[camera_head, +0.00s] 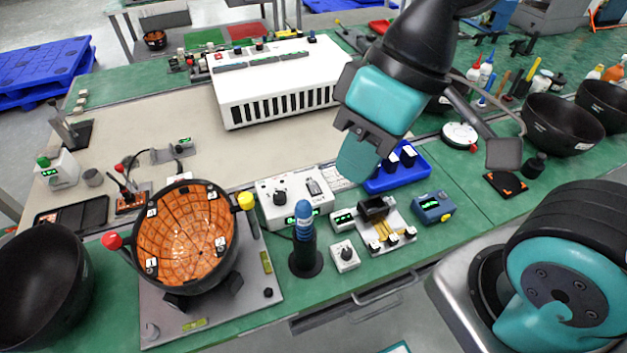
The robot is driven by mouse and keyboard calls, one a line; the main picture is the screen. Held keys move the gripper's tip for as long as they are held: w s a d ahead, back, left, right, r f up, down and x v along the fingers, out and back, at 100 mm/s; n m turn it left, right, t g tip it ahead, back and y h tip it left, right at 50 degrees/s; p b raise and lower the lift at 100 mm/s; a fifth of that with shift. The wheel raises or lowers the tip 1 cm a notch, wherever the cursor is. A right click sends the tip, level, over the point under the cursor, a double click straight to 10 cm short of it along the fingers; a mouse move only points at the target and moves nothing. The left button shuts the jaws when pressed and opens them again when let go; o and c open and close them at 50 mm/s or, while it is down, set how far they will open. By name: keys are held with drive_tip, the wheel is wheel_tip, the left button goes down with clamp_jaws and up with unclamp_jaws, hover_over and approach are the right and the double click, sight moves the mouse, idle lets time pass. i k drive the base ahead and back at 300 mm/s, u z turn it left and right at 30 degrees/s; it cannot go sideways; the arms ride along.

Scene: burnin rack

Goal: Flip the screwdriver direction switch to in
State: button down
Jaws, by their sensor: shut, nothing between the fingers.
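A screwdriver (304,222) with a blue top stands upright in a round black stand near the front edge of the bench. Behind it is a white control box (268,197) with a black knob, a small switch part and a green display. A small white box (345,257) with a black knob sits to the right of the screwdriver. I cannot tell which of these carries the direction switch, or its setting. My gripper (357,162) is shut and empty, in the air above and to the right of the control box. It hides part of the bench behind it.
A black bowl with an orange lining (188,240) stands on a metal plate at the left. A small fixture (387,233), a blue meter (433,207) and a blue tray (412,177) lie to the right. A white vented unit (285,85) stands behind.

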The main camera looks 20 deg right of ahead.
sight(312, 185)
drive_tip(key=k, duration=0.35)
drive_tip(key=u, duration=1.15)
drive_tip(key=i, duration=0.7)
drive_tip(key=z, duration=1.55)
